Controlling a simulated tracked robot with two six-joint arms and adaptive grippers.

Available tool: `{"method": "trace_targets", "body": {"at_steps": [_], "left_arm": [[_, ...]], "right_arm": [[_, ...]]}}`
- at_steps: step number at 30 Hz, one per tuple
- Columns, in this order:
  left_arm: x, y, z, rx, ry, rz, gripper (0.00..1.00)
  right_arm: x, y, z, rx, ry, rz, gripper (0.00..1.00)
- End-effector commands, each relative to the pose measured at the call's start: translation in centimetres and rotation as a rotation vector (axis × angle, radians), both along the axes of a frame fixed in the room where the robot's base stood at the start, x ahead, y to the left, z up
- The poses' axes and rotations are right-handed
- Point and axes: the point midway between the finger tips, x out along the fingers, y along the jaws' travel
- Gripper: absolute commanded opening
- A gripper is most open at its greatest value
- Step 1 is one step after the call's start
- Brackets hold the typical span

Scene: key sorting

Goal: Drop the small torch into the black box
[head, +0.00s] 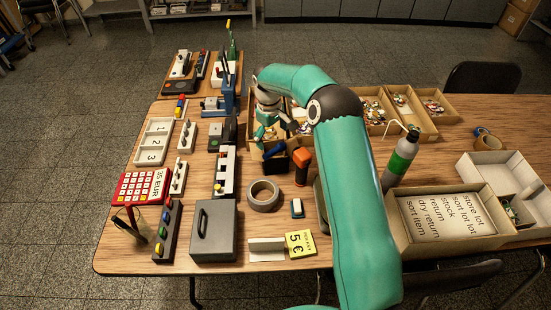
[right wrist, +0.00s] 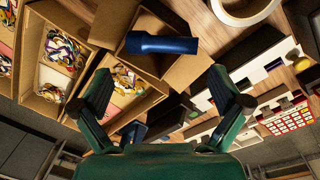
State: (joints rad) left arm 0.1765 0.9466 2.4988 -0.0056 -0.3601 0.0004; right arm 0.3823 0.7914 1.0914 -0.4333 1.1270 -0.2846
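My right gripper (head: 268,142) reaches down at the middle of the table, partly hidden by its own arm. In the right wrist view its two fingers (right wrist: 160,84) stand wide apart. A small dark blue torch (right wrist: 160,44) lies crosswise just beyond the fingertips, with no finger touching it. In the head view the torch (head: 275,152) shows below the fingers, at a black box (head: 277,165). I cannot tell whether it is inside the box, on its rim or above it. My left gripper is not in view.
An orange-topped object (head: 302,158) stands right of the black box. A tape roll (head: 263,195) and a grey cash box (head: 214,230) lie nearer. Cardboard trays of keys (head: 399,112) fill the back right. A green-and-grey bottle (head: 401,160) stands right of my arm.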

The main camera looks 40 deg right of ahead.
Motion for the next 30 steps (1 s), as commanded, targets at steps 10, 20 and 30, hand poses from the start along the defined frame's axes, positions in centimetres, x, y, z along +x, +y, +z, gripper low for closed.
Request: {"method": "trace_targets", "body": {"at_steps": [10, 20, 30], "left_arm": [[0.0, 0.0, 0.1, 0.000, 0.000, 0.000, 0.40], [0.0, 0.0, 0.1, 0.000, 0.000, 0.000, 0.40], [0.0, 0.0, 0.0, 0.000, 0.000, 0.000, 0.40]], "right_arm": [[0.0, 0.1, 0.4, 0.000, 0.000, 0.001, 1.00], [0.1, 0.4, 5.6, -0.002, -0.005, 0.000, 1.00], [0.0, 0.8, 11.1, -0.001, -0.002, 0.001, 1.00]]}}
